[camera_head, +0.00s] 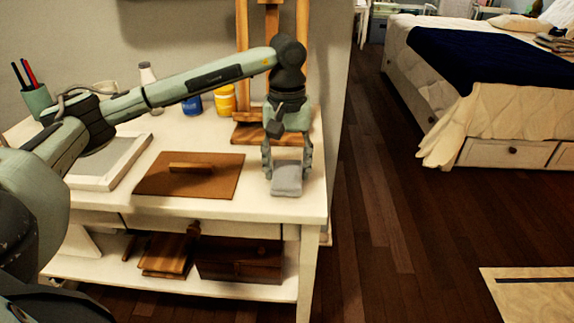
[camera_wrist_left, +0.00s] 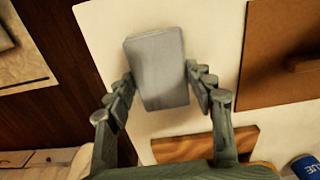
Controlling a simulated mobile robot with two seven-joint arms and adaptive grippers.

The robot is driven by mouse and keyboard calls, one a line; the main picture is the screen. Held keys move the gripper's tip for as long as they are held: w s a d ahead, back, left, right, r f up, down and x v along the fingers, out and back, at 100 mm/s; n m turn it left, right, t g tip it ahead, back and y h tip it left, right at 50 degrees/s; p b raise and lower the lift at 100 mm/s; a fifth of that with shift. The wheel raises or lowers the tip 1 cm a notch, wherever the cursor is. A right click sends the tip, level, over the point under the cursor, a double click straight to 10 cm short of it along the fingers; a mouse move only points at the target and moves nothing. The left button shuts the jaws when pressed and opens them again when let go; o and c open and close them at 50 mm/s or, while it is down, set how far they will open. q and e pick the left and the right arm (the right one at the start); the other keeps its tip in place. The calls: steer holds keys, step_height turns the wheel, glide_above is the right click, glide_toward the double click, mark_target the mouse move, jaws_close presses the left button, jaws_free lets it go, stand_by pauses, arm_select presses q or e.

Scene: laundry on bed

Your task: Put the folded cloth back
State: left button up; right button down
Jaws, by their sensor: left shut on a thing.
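The folded cloth (camera_head: 287,180) is a small grey pad near the right front corner of the white table (camera_head: 200,207). It also shows in the left wrist view (camera_wrist_left: 158,68). My left gripper (camera_head: 286,162) points down and is shut on the cloth, with one finger on each side of it. In the left wrist view the fingers (camera_wrist_left: 160,92) stand at the cloth's left and right edges. I cannot tell whether the cloth touches the tabletop. My right gripper does not show.
A brown board with a wooden handle (camera_head: 190,180) lies left of the cloth. A wooden easel (camera_head: 262,133) stands behind my gripper. Blue and yellow jars (camera_head: 225,100) stand at the back. A white tray (camera_head: 105,165) lies further left. A bed (camera_head: 480,80) stands beyond the open floor.

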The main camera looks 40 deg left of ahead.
arm_select(q)
steer(key=shift+f, duration=0.1)
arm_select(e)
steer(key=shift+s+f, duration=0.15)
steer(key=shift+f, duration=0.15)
arm_select(q)
steer(key=o, duration=1)
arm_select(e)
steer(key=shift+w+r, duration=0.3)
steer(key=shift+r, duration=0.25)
